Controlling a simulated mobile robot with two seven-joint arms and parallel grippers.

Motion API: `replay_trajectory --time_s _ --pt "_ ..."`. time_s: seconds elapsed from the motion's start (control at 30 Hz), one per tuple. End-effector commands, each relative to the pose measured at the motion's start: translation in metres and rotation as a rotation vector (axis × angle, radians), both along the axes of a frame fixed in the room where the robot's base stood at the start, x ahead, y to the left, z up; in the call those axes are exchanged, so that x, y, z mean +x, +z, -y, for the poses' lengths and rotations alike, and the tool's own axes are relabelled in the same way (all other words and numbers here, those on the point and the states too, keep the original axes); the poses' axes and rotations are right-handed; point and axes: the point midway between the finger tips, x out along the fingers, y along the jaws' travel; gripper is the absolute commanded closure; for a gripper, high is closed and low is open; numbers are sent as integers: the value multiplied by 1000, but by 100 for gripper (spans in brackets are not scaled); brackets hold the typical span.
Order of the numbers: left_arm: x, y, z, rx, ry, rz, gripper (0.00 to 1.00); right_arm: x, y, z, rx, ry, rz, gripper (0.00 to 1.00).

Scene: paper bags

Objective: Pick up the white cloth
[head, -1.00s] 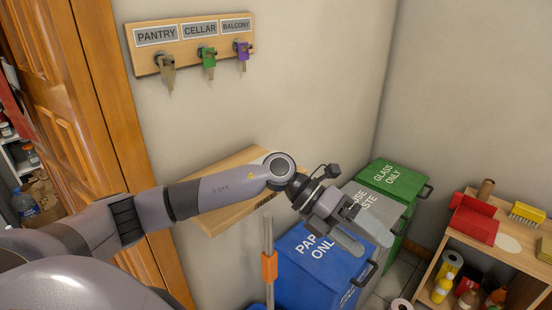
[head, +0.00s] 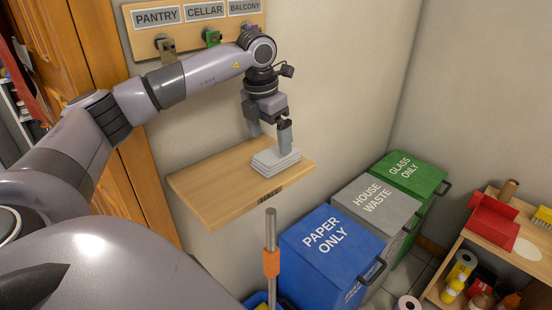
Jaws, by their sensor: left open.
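The white cloth (head: 275,162) lies folded in a flat stack on the right part of a wooden wall shelf (head: 212,190) in the head view. My left gripper (head: 270,140) points down at the cloth with its fingers apart. One finger is at the near right, over or at the cloth's top edge; the other is behind, to the left of the cloth. I cannot tell whether either finger touches the cloth. My right gripper is not in view.
A key board (head: 190,22) hangs above the shelf, partly behind my left arm. Blue (head: 328,250), grey (head: 376,208) and green (head: 410,176) bins stand below right. An orange-and-grey pole (head: 271,258) rises before the shelf. A wooden rack (head: 480,245) stands far right.

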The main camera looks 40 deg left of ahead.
Motion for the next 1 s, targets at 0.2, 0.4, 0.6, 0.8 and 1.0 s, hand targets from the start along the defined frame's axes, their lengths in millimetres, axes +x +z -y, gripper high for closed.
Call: replay_trajectory --time_s 0.2,0.4,0.6,0.8,1.0 --pt "2 -26 5 -1 0 3 1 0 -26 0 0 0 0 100" --pt "2 -46 8 -2 3 2 1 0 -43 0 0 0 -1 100" --pt "2 -46 9 -3 4 3 1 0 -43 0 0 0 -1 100" --pt "2 -46 9 -3 4 2 34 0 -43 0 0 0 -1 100" --pt "2 -46 9 -3 4 3 61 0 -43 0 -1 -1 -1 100"
